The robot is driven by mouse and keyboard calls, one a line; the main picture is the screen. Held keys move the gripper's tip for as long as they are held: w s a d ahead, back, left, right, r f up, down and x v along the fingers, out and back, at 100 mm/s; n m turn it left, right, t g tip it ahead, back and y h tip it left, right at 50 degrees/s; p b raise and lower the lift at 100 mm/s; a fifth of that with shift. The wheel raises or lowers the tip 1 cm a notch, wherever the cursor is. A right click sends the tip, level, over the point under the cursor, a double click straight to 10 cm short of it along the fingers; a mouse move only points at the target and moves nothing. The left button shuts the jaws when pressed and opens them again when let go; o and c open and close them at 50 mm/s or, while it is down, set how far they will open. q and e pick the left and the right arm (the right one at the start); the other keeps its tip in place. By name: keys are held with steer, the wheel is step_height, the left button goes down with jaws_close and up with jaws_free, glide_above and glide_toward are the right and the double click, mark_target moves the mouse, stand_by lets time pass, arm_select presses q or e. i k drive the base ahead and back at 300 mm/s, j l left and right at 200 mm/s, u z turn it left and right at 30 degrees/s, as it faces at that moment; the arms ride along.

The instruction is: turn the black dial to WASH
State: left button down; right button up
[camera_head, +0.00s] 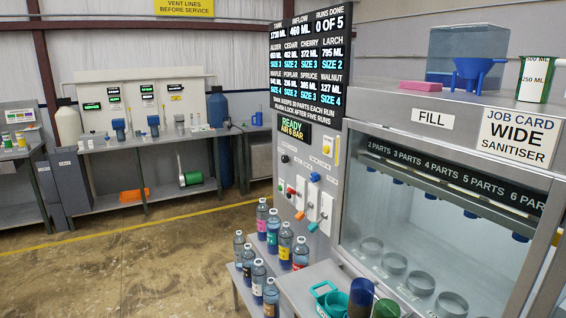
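A small black dial (285,158) sits on the grey control panel (313,150), below the green READY display (295,130). It is too small for me to tell where it points or to read WASH. Neither of my grippers shows in the head view.
Levers with red (291,191) and orange (299,215) handles are below the dial. Several bottles (273,232) stand on steps in front of the panel. The glass-fronted filling cabinet (440,225) is at the right. A teal jug (330,300) stands near the bottom edge. The floor at left is clear.

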mark_target(285, 158)
steer(key=i+j, duration=0.75)
steer(key=i+l+z, duration=0.05)
